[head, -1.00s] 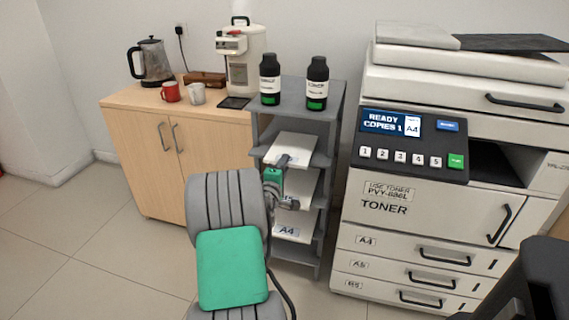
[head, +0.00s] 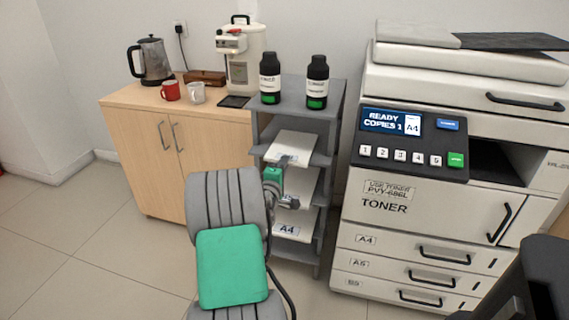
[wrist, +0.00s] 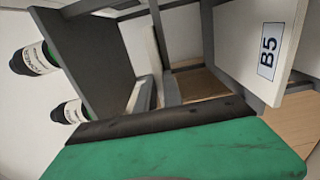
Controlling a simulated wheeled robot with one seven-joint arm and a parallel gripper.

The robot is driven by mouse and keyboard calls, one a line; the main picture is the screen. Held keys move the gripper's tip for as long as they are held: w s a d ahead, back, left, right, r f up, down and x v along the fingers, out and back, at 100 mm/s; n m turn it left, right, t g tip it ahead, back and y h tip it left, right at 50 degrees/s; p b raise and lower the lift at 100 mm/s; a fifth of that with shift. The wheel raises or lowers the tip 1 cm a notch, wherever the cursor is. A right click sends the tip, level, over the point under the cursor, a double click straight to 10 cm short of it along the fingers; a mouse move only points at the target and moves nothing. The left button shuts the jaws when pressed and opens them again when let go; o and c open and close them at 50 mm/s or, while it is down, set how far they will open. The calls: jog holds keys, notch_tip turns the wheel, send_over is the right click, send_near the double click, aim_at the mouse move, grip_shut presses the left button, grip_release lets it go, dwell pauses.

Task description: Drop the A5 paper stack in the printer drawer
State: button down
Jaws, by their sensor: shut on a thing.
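The white paper stack on the upper shelf (head: 295,146) is the A5 paper stack as far as I can tell; its label is too small and covered to read. In the wrist view a pale edge (wrist: 135,95) shows between the shelf boards. My gripper (head: 286,161) is at the near edge of this stack and shut on it; the fingertips are small and partly hidden. The stack still lies within the shelf. The printer (head: 400,205) stands at the right; its A5 drawer (head: 390,273) is the middle one of three and is shut.
Below lie the B5 stack, its label clear in the wrist view (wrist: 250,45), and the A4 stack (head: 292,226). Two toner bottles (head: 270,80) (head: 317,82) stand on the grey shelf unit (head: 335,100). A wooden cabinet (head: 180,155) adjoins it.

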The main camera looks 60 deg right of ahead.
jog(key=shift+r, duration=0.2)
dwell(0.6)
jog(key=s+a+r+p, duration=0.1)
jog(key=a+r, duration=0.2)
jog(key=a, duration=0.4)
jog(key=s+a+r+p, duration=0.1)
jog(key=a+r+p, duration=0.1)
jog(key=a+r, duration=0.2)
jog(key=a, duration=0.2)
jog(key=shift+a+r, duration=0.15)
jog(key=shift+a, duration=0.25)
